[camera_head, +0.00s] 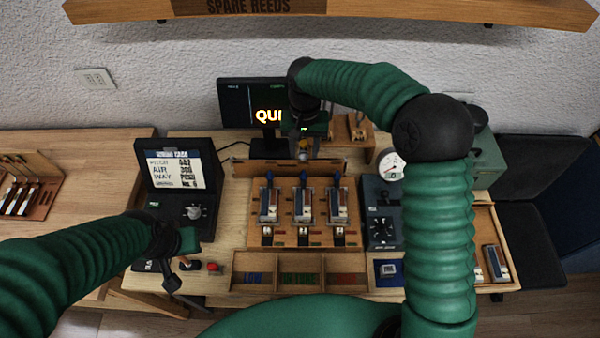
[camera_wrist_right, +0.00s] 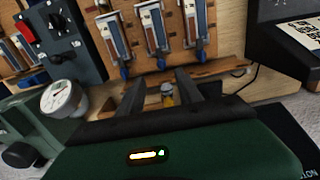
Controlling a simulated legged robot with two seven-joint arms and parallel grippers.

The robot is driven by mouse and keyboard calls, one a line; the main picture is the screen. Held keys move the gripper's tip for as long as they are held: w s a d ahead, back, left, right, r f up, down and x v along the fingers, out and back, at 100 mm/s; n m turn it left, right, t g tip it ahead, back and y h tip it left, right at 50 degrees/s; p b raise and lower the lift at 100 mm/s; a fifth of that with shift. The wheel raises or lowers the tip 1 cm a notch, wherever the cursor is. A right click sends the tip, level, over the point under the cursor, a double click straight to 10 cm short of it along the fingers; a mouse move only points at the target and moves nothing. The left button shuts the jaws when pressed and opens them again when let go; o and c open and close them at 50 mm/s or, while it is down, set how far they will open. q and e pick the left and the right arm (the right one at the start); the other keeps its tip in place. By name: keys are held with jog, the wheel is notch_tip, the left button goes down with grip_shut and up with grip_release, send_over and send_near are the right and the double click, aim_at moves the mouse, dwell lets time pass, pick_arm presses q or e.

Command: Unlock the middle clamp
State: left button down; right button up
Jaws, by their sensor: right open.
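Three reed clamps with blue levers stand side by side on a wooden board (camera_head: 289,238). The middle clamp (camera_head: 304,204) also shows in the right wrist view (camera_wrist_right: 153,30), with its blue lever end pointing toward my gripper. My right gripper (camera_head: 304,152) is behind the board's back edge, beyond the middle lever and apart from it. In the wrist view its two dark fingers (camera_wrist_right: 161,88) are spread, with a small brass-coloured thing (camera_wrist_right: 167,95) visible between them. My left gripper (camera_head: 176,272) hangs at the lower left, far from the clamps; its jaws are unclear.
A dark display box (camera_head: 180,170) stands left of the board. A dark control box (camera_head: 380,215) and round gauge (camera_head: 391,165) stand right. A monitor (camera_head: 236,100) is behind, partly hidden by my right arm. A sectioned wooden tray (camera_head: 300,288) lies in front.

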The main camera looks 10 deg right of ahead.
aim_at(304, 177)
jog(key=f, duration=0.4)
jog(key=f+p, duration=0.1)
jog(key=f, duration=0.3)
jog(key=f+p, duration=0.1)
jog(key=f, duration=0.3)
jog(key=shift+w+f, duration=0.3)
jog(key=shift+w, duration=0.1)
jog(key=shift+s+f, duration=0.1)
jog(key=shift+f, duration=0.5)
jog(key=shift+c, duration=0.5)
jog(key=shift+d, duration=0.1)
grip_shut()
